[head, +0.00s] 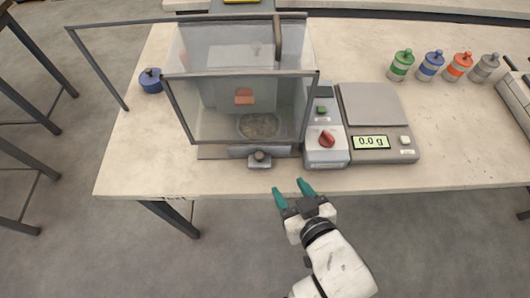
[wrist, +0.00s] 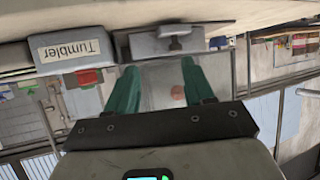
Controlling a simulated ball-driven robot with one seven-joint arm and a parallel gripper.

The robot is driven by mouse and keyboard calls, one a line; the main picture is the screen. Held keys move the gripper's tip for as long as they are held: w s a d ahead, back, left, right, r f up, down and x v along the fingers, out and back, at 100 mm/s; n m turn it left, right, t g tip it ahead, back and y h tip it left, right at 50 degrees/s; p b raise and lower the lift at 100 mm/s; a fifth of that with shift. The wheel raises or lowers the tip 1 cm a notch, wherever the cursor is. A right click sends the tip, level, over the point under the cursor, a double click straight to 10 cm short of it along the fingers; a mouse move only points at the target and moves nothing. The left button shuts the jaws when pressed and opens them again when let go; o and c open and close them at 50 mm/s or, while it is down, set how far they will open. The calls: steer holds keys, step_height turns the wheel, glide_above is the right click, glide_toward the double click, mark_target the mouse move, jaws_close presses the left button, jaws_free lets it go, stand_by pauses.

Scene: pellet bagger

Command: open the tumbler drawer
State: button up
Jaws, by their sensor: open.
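The tumbler drawer front (head: 259,151) is a grey panel low on the front of the glass-walled machine (head: 240,90), with a dark knob (head: 260,157) on it. The drawer looks shut or nearly so. The wrist view also shows the drawer front (wrist: 150,43) and its knob (wrist: 175,42). My gripper (head: 291,187) has two green fingers, spread apart and empty. It is in front of the bench edge, a little right of the knob and apart from it. In the wrist view, my gripper's fingertips (wrist: 160,64) lie just below the drawer front in the picture.
A control box (head: 326,138) with a red knob stands right of the machine; its "Tumbler" label (wrist: 70,49) shows upside down in the wrist view. A scale (head: 375,120) reading 0.0 g is beside it. Several coloured jars (head: 431,66) stand farther right. The bench front is clear.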

mark_target(260, 156)
steer(key=shift+n+t+y, duration=0.3)
steer(key=shift+y, duration=0.2)
steer(key=x, duration=0.3)
steer(key=a+r+x, duration=0.1)
steer(key=x, duration=0.3)
steer(key=a+p+x, duration=0.1)
steer(key=x, duration=0.3)
steer(key=shift+s+r, duration=0.15)
steer(key=shift+r, duration=0.1)
jaws_close()
